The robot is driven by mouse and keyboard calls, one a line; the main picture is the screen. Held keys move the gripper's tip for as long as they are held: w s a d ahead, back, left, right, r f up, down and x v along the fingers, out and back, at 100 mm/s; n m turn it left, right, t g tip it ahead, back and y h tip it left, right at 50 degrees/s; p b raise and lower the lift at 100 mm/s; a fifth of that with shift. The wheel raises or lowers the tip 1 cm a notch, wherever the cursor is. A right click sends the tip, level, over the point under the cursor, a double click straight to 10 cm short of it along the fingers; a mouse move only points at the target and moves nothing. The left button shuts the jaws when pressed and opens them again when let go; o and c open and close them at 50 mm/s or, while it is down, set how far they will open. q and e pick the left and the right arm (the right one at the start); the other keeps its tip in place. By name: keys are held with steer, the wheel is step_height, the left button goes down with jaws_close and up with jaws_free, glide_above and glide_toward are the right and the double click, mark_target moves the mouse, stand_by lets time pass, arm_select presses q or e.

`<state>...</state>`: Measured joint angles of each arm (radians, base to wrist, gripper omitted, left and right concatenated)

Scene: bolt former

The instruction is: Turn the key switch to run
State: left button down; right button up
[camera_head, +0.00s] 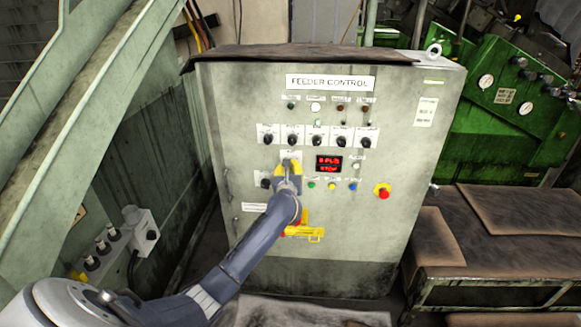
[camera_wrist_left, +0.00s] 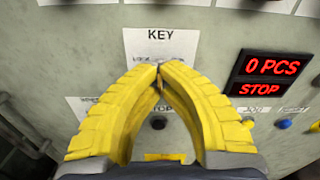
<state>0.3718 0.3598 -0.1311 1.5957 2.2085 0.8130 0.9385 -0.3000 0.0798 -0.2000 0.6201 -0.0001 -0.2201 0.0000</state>
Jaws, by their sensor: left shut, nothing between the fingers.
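The key switch sits under the KEY label (camera_wrist_left: 159,42) on the feeder control cabinet (camera_head: 235,100). My left gripper (camera_head: 288,162) is at the panel, and its yellow fingers meet at their tips just below that label in the left wrist view (camera_wrist_left: 160,68). The fingers are shut with nothing seen held between them. They hide most of the switch, so its position and any contact cannot be told. The red display (camera_head: 328,164) reads STOP, and in the left wrist view (camera_wrist_left: 262,76) it reads 0 PCS and STOP. My right gripper is not in view.
A row of black knobs (camera_head: 317,139) lies above the gripper. Coloured buttons (camera_head: 332,186) and a red emergency stop (camera_head: 383,191) lie to the right. A yellow handle (camera_head: 304,232) is below, partly behind my arm. Green machinery (camera_head: 500,95) stands at the right.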

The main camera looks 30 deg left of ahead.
arm_select(q)
steer(key=m, duration=0.5)
steer(key=shift+m, duration=0.3)
steer(key=m, duration=0.4)
steer(key=shift+m, duration=0.3)
steer(key=c, duration=2.1)
jaws_free()
steer(key=o, duration=0.5)
steer(key=shift+c, duration=0.2)
steer(key=shift+s+d, duration=0.1)
steer(key=v, duration=1.1)
steer(key=shift+s, duration=0.4)
